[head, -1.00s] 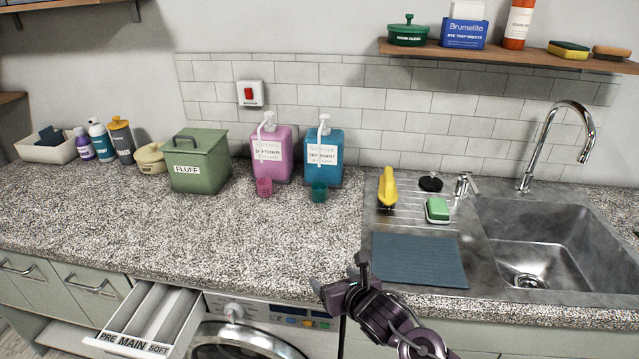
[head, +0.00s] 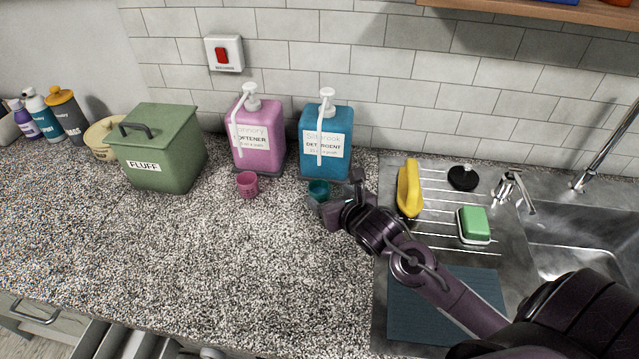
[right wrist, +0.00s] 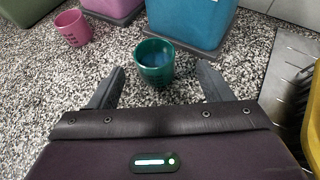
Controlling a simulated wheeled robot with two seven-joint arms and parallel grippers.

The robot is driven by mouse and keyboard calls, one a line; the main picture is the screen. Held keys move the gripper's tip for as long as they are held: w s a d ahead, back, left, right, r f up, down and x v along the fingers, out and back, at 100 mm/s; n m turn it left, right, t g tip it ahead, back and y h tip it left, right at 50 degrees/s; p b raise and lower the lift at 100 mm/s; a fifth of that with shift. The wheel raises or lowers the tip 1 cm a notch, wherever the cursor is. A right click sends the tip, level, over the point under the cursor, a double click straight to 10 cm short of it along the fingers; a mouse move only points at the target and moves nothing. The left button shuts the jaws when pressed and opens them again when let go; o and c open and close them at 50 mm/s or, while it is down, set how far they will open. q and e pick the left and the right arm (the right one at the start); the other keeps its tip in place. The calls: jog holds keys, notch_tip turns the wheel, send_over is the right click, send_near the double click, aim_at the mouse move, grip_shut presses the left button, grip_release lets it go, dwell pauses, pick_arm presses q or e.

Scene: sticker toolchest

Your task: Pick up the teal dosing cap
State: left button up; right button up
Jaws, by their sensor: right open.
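The teal dosing cap (head: 318,189) is a small cup standing on the speckled counter in front of the blue detergent bottle (head: 326,135). My right gripper (head: 335,197) is at the cap and hides part of it in the head view. In the right wrist view the cap (right wrist: 154,62) stands upright, just beyond and between the two open fingertips (right wrist: 160,78). There is a gap on each side, and nothing is held. My left gripper is not in view.
A pink dosing cap (head: 247,184) stands to the left, before the pink softener bottle (head: 258,140). A green FLUFF bin (head: 160,150) is further left. A yellow object (head: 408,188) and a green sponge (head: 473,224) lie on the drainer at right. The front counter is clear.

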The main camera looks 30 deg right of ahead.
aim_at(316, 185)
jog(key=shift+w+f, duration=0.1)
jog(key=shift+w, duration=0.25)
jog(key=shift+w+a, duration=0.1)
jog(key=shift+w, duration=0.05)
jog(key=p+x, duration=0.2)
jog(key=x, duration=0.2)
jog(key=shift+w+a, duration=0.15)
jog(key=shift+w, duration=0.1)
jog(key=shift+w+f, duration=0.2)
jog(key=shift+w, duration=0.05)
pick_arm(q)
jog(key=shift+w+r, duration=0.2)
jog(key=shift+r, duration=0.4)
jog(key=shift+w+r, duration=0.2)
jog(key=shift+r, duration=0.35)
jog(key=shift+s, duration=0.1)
pick_arm(e)
jog(key=c, duration=0.5)
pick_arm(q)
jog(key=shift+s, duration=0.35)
pick_arm(e)
jog(key=c, duration=0.5)
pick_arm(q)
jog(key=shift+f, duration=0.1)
pick_arm(e)
jog(key=shift+r, duration=0.15)
jog(key=shift+c, duration=0.2)
